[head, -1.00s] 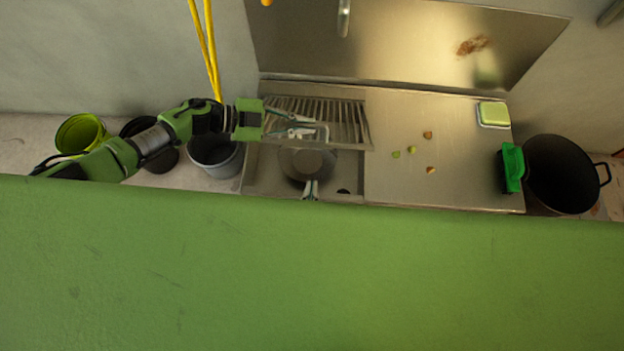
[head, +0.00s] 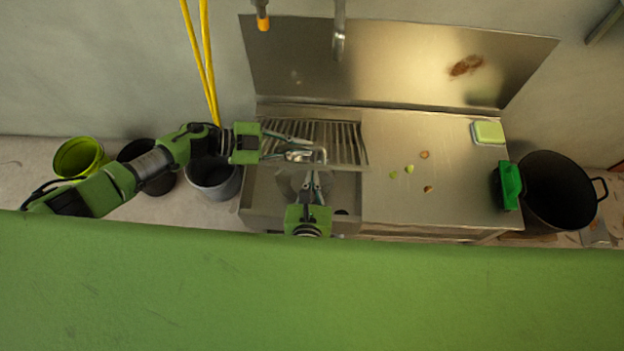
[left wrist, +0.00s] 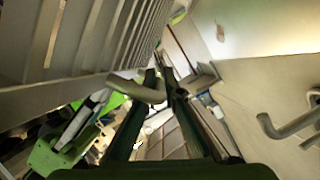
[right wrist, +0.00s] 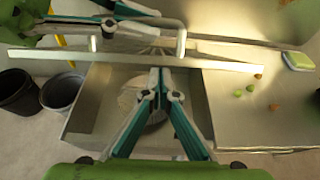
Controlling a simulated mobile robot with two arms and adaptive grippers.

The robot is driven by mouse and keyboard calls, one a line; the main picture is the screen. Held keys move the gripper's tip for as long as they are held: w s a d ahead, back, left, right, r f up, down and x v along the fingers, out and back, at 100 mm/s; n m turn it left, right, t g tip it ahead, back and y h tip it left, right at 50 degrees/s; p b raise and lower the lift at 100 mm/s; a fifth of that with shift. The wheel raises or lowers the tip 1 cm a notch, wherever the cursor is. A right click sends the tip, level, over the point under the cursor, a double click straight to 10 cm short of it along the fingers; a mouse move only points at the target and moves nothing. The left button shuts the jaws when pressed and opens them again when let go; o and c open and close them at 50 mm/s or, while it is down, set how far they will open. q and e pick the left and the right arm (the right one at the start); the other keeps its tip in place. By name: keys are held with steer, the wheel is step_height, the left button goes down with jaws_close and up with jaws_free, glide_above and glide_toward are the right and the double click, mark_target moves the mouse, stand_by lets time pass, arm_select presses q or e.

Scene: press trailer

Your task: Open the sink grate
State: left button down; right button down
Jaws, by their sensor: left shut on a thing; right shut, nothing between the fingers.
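The metal sink grate (head: 345,144) is raised and tilted at the back of the sink (head: 256,200); it also shows in the left wrist view (left wrist: 75,45) and edge-on in the right wrist view (right wrist: 225,65). My left gripper (head: 312,154) is shut on the grate's bar handle (right wrist: 182,42), which also lies across its fingers in the left wrist view (left wrist: 135,90). My right gripper (head: 314,174) is shut and empty, above the basin and just in front of the grate's lower edge. It partly hides a round metal thing (right wrist: 130,95) in the basin.
Food scraps (head: 409,169) and a green sponge (head: 488,132) lie on the steel counter (head: 430,140) to the right. A black pot (head: 555,190) stands at the far right. Buckets (head: 213,180) stand left of the sink. A faucet (head: 339,35) hangs above.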

steer(key=shift+w+r, duration=0.65)
steer(key=shift+r, duration=0.35)
arm_select(q)
steer(key=shift+s+f, duration=0.1)
steer(key=shift+s, duration=0.05)
arm_select(e)
steer(key=shift+w+r, duration=0.1)
steer(key=shift+r, duration=0.05)
arm_select(q)
steer(key=c, duration=2.2)
jaws_free()
steer(key=shift+s, duration=0.15)
steer(key=shift+o, duration=0.2)
steer(key=shift+a, duration=0.1)
